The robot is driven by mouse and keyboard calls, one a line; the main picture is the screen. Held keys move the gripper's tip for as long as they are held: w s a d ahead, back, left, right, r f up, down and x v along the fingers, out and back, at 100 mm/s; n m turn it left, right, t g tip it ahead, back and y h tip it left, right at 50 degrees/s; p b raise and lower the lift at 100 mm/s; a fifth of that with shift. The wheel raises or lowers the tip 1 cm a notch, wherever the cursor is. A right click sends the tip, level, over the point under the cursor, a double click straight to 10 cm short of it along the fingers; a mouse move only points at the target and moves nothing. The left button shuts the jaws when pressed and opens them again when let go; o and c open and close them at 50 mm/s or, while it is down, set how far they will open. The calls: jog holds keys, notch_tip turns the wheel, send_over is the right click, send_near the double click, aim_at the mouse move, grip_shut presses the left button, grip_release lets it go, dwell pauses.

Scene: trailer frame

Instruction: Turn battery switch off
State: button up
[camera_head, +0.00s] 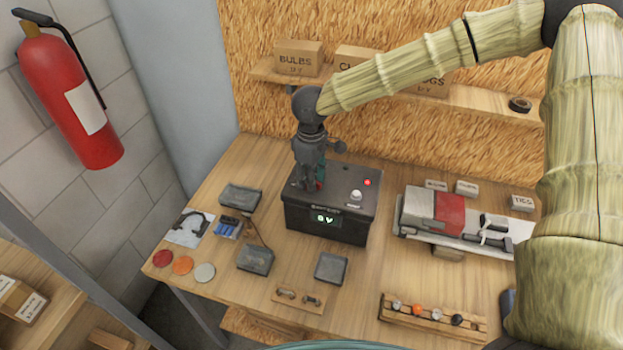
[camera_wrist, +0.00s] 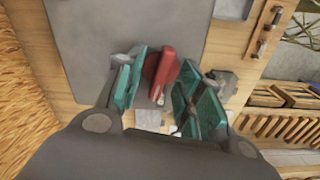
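The battery box (camera_head: 330,222) is a dark box on the wooden bench, with a small display (camera_head: 325,219) on its front that seems to read "0 V". A red indicator (camera_head: 367,182) and a pale knob (camera_head: 355,195) are on its top right. The red switch (camera_wrist: 165,70), a round base with a raised handle, shows on the grey top in the wrist view. My gripper (camera_wrist: 163,85) is over the box's left side, its teal-padded fingers apart on either side of the red switch. Contact with the handle cannot be told. In the head view my gripper mostly hides the switch.
A grey and red device (camera_head: 425,212) stands right of the box. A peg rack (camera_head: 430,316) and small dark boxes (camera_head: 254,259) lie in front and left. A shelf with cartons (camera_head: 299,58) is behind. A fire extinguisher (camera_head: 70,95) hangs at left.

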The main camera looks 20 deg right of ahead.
jog(key=shift+r, duration=3)
